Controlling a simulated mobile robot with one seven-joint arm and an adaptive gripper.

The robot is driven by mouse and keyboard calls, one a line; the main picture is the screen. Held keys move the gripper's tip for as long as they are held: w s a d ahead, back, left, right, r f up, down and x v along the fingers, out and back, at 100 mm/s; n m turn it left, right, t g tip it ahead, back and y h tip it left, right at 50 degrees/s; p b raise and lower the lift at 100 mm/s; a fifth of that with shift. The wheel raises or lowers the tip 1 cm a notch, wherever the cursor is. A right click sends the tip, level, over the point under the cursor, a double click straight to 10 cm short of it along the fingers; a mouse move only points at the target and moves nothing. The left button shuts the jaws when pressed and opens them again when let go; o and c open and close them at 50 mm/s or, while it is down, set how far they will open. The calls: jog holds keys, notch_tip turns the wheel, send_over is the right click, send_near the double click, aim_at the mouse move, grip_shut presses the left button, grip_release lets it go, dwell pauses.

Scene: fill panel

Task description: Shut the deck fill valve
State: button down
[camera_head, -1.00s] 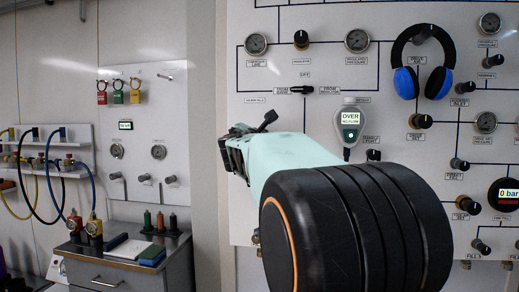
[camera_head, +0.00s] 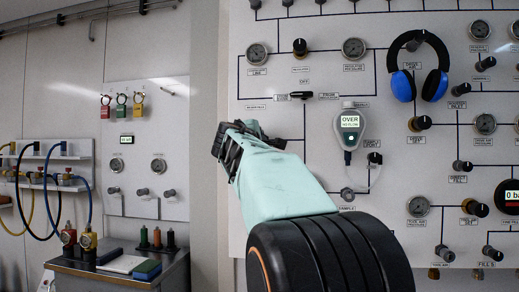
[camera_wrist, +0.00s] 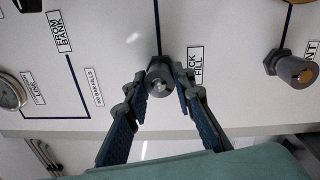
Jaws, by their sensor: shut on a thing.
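The deck fill valve is a grey knob (camera_wrist: 160,74) on the white panel, beside a partly covered label that reads "CK FILL" in the wrist view. My gripper (camera_wrist: 160,92) has its two blue-padded fingers on either side of this knob and is shut on it. In the head view my gripper (camera_head: 236,143) is at the left edge of the panel, below the "bar fills" label. There, the gripper hides the knob. How far the valve is turned cannot be told.
Another grey knob (camera_wrist: 293,69) stands to the right in the wrist view. In the head view, a handheld meter reading "OVER" (camera_head: 349,124) and blue headphones (camera_head: 404,85) hang on the panel. A bench with bottles (camera_head: 120,270) stands at lower left.

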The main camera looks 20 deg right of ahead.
jog(key=m+b, duration=0.2)
jog(key=m, duration=0.2)
jog(key=m+b, duration=0.1)
jog(key=m, duration=0.2)
jog(key=shift+m+g, duration=0.3)
jog(key=m+b, duration=0.1)
jog(key=m, duration=0.3)
jog(key=shift+h, duration=0.3)
jog(key=m+b, duration=0.1)
jog(key=m, duration=0.2)
jog(key=shift+r+m, duration=0.1)
jog(key=shift+m, duration=0.2)
jog(key=m, duration=0.3)
jog(key=shift+m, duration=0.3)
jog(key=m, duration=0.3)
jog(key=shift+s+d+m+g, duration=0.1)
jog(key=shift+m+g, duration=0.2)
jog(key=m, duration=0.3)
jog(key=shift+m+y+b, duration=0.35)
jog(key=shift+m+y, duration=0.15)
jog(key=shift+m, duration=1.4)
